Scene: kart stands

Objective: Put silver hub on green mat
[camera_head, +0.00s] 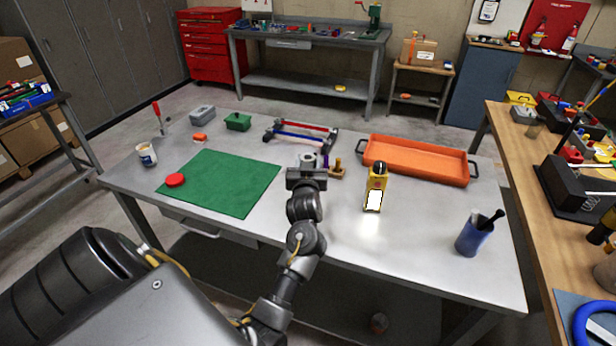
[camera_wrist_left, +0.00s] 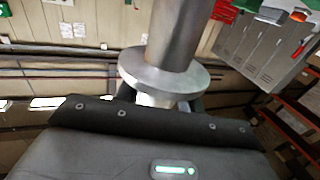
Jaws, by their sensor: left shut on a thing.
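The green mat (camera_head: 225,190) lies flat on the left half of the grey metal table. My left gripper (camera_head: 307,173) is just right of the mat's right edge in the head view. It is shut on the silver hub (camera_head: 307,158), whose top shows above the jaws. In the left wrist view the hub (camera_wrist_left: 175,45) is a shiny cylinder with a wide round flange, and my left gripper (camera_wrist_left: 158,98) grips it below the flange. The dark palm hides the hub's lower end. My right gripper is not in view.
Behind stand a green box (camera_head: 238,122) and a red-and-blue frame (camera_head: 300,132). To the right are a yellow work light (camera_head: 376,185), an orange tray (camera_head: 418,160) and a blue cup (camera_head: 472,236).

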